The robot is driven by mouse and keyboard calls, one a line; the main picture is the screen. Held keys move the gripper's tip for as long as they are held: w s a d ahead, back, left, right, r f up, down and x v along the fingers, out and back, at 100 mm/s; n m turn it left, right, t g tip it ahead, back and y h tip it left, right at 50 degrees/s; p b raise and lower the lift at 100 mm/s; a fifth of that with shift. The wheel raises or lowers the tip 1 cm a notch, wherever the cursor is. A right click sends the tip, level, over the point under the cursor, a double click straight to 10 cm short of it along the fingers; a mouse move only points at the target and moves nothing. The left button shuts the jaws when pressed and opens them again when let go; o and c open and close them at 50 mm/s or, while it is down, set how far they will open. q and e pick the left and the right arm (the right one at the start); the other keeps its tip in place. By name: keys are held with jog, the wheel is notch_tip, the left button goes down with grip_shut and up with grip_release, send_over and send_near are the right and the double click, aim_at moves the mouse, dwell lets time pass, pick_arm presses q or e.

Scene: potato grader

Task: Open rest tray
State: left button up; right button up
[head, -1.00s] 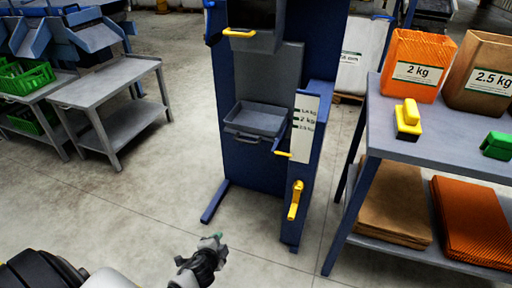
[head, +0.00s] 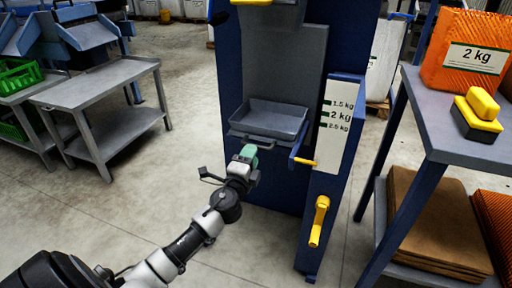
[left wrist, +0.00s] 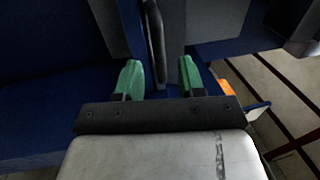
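The rest tray (head: 272,119) is a shallow grey tray on the front of the blue machine, below a grey back plate. A dark bar handle (head: 262,139) runs along its front edge. My left gripper (head: 247,153) is just below and in front of this handle. In the left wrist view its two green fingers (left wrist: 160,76) are apart. A dark bar (left wrist: 154,40), seemingly the tray handle, shows in the gap between them; I cannot tell how deep between the fingers it sits. My right gripper is not in view.
A yellow-tipped lever (head: 304,161) and a yellow crank (head: 319,220) are on the machine's right side by the weight scale (head: 337,115). A blue-legged table (head: 430,110) with an orange 2 kg bag (head: 468,55) stands right. A grey bench (head: 95,88) stands left.

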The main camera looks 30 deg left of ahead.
pick_arm(q)
jog(key=shift+x, duration=2.25)
jog(key=shift+c, duration=0.3)
grip_shut()
jog(key=shift+f, duration=0.1)
